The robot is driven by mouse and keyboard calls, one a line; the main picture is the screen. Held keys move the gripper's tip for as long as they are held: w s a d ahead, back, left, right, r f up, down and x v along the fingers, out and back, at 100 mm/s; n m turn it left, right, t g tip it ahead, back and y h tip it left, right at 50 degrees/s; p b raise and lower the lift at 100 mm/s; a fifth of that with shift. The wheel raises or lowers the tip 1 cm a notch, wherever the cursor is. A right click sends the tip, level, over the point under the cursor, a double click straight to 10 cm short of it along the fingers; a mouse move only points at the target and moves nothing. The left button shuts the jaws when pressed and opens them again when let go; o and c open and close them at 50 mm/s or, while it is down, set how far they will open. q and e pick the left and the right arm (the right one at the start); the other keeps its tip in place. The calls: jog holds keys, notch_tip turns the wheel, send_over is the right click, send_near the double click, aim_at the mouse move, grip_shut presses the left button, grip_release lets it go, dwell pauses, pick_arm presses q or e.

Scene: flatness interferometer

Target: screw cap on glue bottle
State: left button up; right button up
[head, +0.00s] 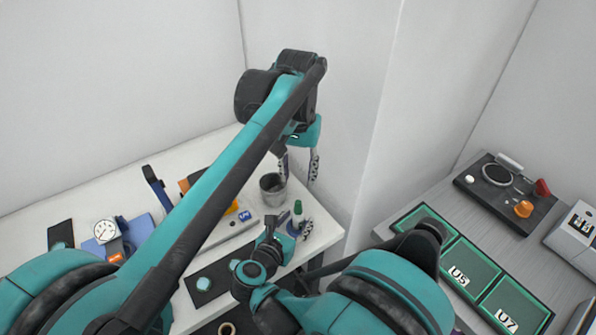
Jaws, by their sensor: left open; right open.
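A small bottle with a green top (298,208), which looks like the glue bottle, stands upright near the right end of the white table. Its pale body is partly hidden by my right gripper. My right gripper (294,224) is open, with one finger on each side of the bottle; I cannot tell whether they touch it. My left gripper (299,166) is open and empty, its fingers pointing down above and behind the bottle. I cannot tell whether the green top is a separate cap or how firmly it sits.
A grey cup (272,188) stands just left of the bottle. A dark mat (215,280) with a teal disc (203,284) lies in front. A dial gauge (105,230) and blue block sit at left. Green trays (475,262) are on the right-hand bench. Walls close off the back.

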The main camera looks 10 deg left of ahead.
jog(key=v, duration=1)
jog(key=shift+s, duration=0.45)
